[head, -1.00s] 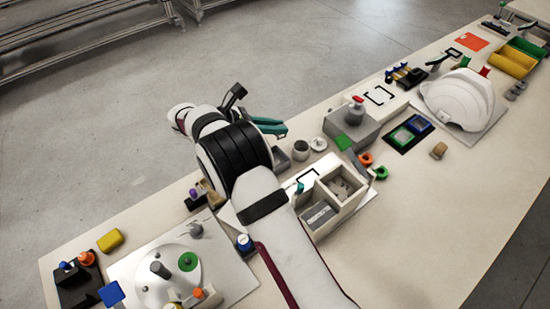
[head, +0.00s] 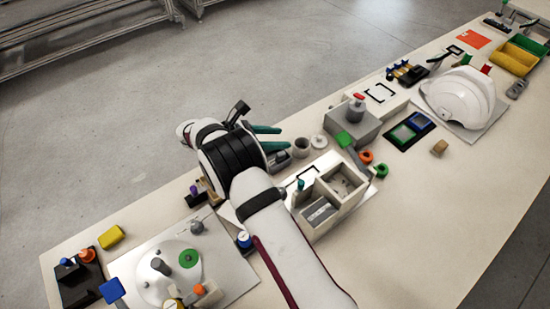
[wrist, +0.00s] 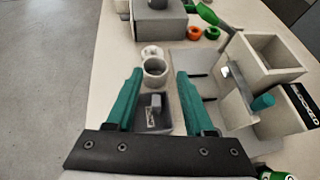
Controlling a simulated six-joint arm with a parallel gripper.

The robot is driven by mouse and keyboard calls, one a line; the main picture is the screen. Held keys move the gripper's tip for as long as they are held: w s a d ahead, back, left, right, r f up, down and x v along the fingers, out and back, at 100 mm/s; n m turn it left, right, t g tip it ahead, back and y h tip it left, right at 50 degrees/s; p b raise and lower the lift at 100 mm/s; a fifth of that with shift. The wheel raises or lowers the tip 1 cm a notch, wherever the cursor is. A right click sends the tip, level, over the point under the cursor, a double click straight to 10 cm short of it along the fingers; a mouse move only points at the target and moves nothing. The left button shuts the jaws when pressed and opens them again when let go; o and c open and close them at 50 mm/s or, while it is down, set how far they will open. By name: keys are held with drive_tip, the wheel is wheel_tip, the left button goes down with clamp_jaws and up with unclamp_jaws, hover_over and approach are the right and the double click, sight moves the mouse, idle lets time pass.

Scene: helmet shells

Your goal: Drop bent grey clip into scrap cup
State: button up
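A small grey clip (wrist: 154,104) sits in or over a shallow dark grey tray (wrist: 143,127); its bend is too small to make out. A round grey cup (wrist: 155,72) stands just beyond the tray; it also shows in the head view (head: 301,147). My gripper (wrist: 160,73) is open, its two teal fingers on either side of the tray and clip in the wrist view, with nothing held between them. In the head view my gripper (head: 283,138) reaches toward the tray, just left of the cup.
A white round piece (head: 319,142) stands beside the cup. A beige compartment box (head: 325,212) is to the right of my gripper. A grey block (head: 352,125) with a red-topped part stands beyond. Open floor lies left of the table.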

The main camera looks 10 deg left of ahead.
drive_tip(key=v, duration=1.5)
drive_tip(key=shift+s+a, duration=0.25)
drive_tip(key=shift+a, duration=0.05)
drive_tip(key=shift+r, duration=0.15)
drive_tip(key=d+r+m+g+y, duration=0.1)
drive_tip(key=d+r+m+g, duration=0.45)
drive_tip(key=d, duration=0.65)
drive_tip(key=s+d+r+m+g+y, duration=0.2)
drive_tip(key=s+d+r+m+y, duration=0.15)
drive_tip(key=s+d+m, duration=0.75)
drive_tip(key=s+d+f+m+y, duration=0.1)
drive_tip(key=s+f+m+y, duration=0.1)
drive_tip(key=s+m, duration=0.5)
drive_tip(key=s+d+f+m+y, duration=0.1)
drive_tip(key=s+m+y, duration=0.4)
drive_tip(key=s, duration=0.5)
drive_tip(key=shift+s+d+f+m, duration=0.15)
drive_tip(key=shift+d+f+m, duration=0.25)
drive_tip(key=shift+m, duration=0.55)
